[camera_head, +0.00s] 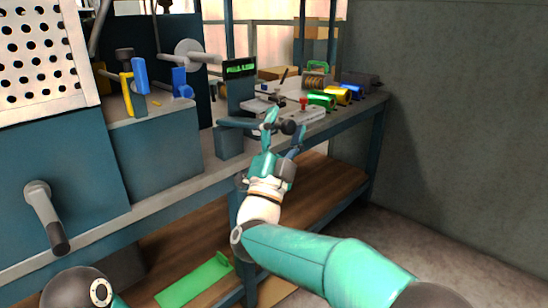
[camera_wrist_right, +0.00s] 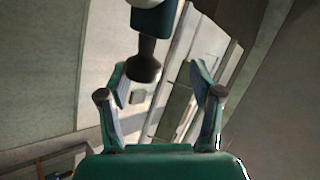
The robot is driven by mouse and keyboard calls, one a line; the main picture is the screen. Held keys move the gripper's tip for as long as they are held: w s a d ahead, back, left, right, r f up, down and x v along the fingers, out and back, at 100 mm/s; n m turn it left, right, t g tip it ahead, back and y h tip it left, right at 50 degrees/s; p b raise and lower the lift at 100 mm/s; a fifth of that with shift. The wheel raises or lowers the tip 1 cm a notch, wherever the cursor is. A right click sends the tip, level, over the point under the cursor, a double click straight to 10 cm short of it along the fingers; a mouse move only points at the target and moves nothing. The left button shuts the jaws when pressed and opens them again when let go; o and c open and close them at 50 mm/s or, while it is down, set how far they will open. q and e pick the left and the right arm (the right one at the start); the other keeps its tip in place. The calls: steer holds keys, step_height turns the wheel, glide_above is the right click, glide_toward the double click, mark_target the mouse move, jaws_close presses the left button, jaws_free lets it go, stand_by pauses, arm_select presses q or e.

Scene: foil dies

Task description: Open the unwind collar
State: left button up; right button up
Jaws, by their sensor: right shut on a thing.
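My right gripper (camera_head: 285,134) reaches up to the bench edge, at a short dark-tipped lever. The lever's dark knob (camera_head: 288,127) lies between its fingers, and the gripper is shut on it. In the right wrist view, the knob (camera_wrist_right: 145,68) hangs from a teal part (camera_wrist_right: 155,18) and sits nearer the left finger. I cannot tell for sure which part is the unwind collar; a grey disc with a shaft (camera_head: 188,47) stands further back on the machine. My left gripper is not in view.
A dark post with a green-lettered display (camera_head: 240,68) stands just behind the lever. Green (camera_head: 322,101), yellow and blue rolls lie at the bench's far right end. A crank handle (camera_head: 45,215) juts out at the left front. Floor to the right is clear.

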steer(key=v, duration=0.8)
steer(key=shift+s+a, duration=0.25)
steer(key=shift+s, duration=0.05)
steer(key=shift+r, duration=0.1)
